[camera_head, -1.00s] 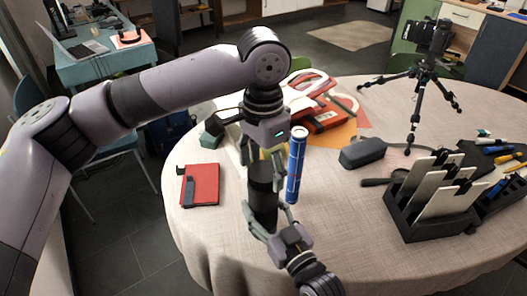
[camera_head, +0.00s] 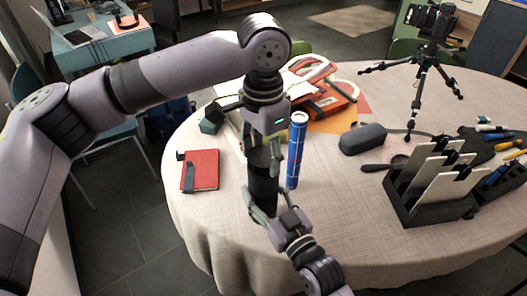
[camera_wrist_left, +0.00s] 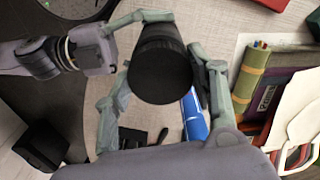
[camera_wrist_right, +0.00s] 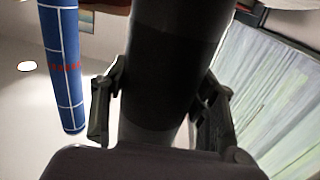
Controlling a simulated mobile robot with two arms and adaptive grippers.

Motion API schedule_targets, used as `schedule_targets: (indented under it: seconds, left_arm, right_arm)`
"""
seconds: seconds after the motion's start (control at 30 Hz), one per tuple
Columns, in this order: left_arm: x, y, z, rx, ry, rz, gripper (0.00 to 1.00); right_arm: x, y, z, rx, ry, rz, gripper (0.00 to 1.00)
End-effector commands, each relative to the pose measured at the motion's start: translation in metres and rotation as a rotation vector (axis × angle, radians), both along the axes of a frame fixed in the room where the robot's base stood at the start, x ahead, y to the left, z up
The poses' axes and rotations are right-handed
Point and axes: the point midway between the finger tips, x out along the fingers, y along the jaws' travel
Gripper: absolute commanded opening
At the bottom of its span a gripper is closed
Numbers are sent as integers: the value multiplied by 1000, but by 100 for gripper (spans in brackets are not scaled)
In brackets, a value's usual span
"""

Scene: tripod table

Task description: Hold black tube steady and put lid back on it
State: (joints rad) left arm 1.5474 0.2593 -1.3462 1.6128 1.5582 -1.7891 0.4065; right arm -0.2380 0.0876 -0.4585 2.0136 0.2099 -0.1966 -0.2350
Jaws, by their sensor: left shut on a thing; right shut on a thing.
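The black tube (camera_head: 263,187) stands upright near the table's front left. My right gripper (camera_head: 267,206) is shut on its lower body from the front; the right wrist view shows the fingers on both sides of the tube (camera_wrist_right: 165,70). My left gripper (camera_head: 262,150) points down over the tube's top and is shut on the black lid (camera_wrist_left: 160,78), which shows as a dark round disc between the fingers in the left wrist view. The lid is in line with the tube and at its top. I cannot tell whether it is fully seated, because the fingers hide the seam.
A blue tube (camera_head: 296,150) stands close right of the black tube. A red notebook (camera_head: 201,171) lies to the left. A dark case (camera_head: 362,138), a black rack (camera_head: 430,208) and a tripod (camera_head: 421,80) are to the right. The front right tabletop is clear.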

Motion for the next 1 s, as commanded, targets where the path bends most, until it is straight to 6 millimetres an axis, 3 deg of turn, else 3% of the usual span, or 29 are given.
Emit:
schedule_targets:
  seconds: [0.13, 0.33, 0.37, 0.7, 1.0]
  left_arm:
    - [1, 1, 0, 1, -2, 2, 18]
    - [1, 1, 0, 1, -2, -8, 18]
    - [1, 1, 0, 2, -2, -8, 52]
    - [0, 0, 0, 1, -1, -9, 75]
    - [0, 0, 1, 1, -1, -9, 75]
  right_arm:
    - [0, 0, 0, 0, 0, 0, 0]
    - [0, 0, 0, 0, 0, 0, 0]
    - [0, 0, 0, 0, 0, 0, 0]
    - [0, 0, 0, 0, 0, 0, 0]
    - [0, 0, 0, 0, 0, 0, 0]
